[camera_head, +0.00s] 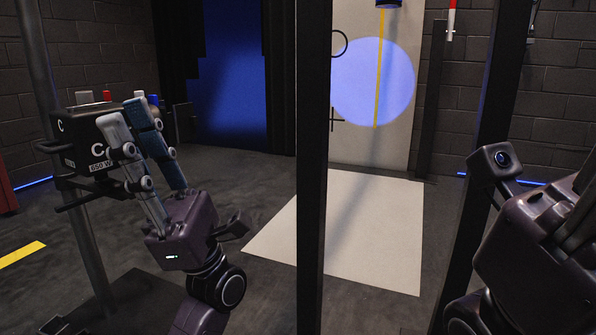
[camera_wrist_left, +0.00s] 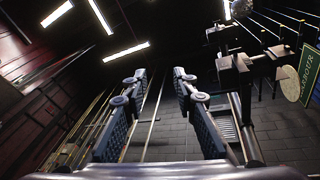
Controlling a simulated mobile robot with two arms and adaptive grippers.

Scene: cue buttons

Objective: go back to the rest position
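My left gripper (camera_head: 127,110) points upward in front of the black button box in the head view. Its two fingers stand apart with nothing between them. The left wrist view shows the same open, empty gap between the fingertips (camera_wrist_left: 160,74). The black box (camera_head: 72,150) is on a stand at the left, marked "C" and "650 W". A red button (camera_head: 107,96), a pale button (camera_head: 82,97) and a blue button (camera_head: 153,100) show on top. The fingers hide part of the box. My right gripper's body (camera_head: 535,235) is at the right edge; its fingers cannot be made out clearly.
A dark upright post (camera_head: 312,150) stands in the middle, another (camera_head: 495,90) at the right. A pale floor panel (camera_head: 375,230) lies behind the middle post. A round light patch (camera_head: 375,82) falls on the pale backdrop. A metal pole (camera_head: 60,130) stands at the left.

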